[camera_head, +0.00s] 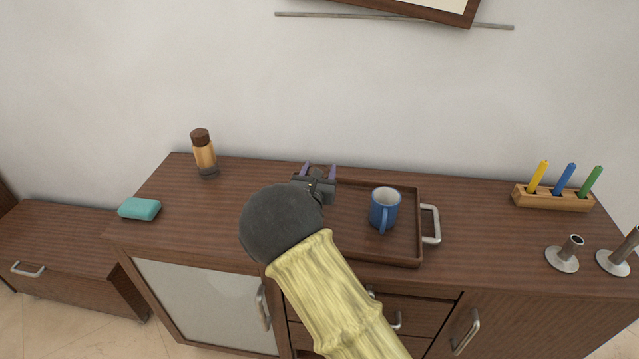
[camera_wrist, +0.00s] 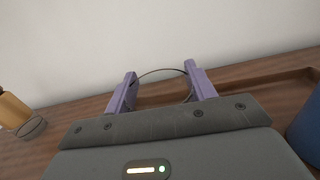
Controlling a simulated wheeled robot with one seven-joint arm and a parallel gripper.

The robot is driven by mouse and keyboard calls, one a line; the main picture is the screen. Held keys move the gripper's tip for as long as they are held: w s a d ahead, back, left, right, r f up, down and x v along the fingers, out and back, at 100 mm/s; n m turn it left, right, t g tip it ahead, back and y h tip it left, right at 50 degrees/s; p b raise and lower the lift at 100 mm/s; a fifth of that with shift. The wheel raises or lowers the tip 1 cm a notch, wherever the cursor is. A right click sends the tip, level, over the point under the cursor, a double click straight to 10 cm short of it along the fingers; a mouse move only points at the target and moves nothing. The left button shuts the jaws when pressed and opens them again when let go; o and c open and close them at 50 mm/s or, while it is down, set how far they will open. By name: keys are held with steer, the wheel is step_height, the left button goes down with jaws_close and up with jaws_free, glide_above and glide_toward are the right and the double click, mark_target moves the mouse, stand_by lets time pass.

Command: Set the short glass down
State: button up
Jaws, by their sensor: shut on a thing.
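The short glass (camera_wrist: 160,88) is clear, and its thin dark rim shows between my fingers in the wrist view. My gripper (camera_wrist: 160,72) has its two purple fingers on either side of the glass, shut on it. In the head view my gripper (camera_head: 319,169) is at the left back part of the brown tray (camera_head: 418,205), near the wall side. My arm hides much of that area, and I cannot make out the glass there. I cannot tell whether the glass's base touches a surface.
A blue mug (camera_head: 384,212) stands in the tray, right of my gripper. An amber bottle (camera_head: 204,155) stands at the back left of the wooden cabinet top. A teal block (camera_head: 140,209) lies at the left edge.

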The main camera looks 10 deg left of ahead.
steer(key=shift+f, duration=0.1)
steer(key=shift+f, duration=1.75)
steer(key=shift+f, duration=0.2)
steer(key=o, duration=1.1)
steer(key=shift+r, duration=0.1)
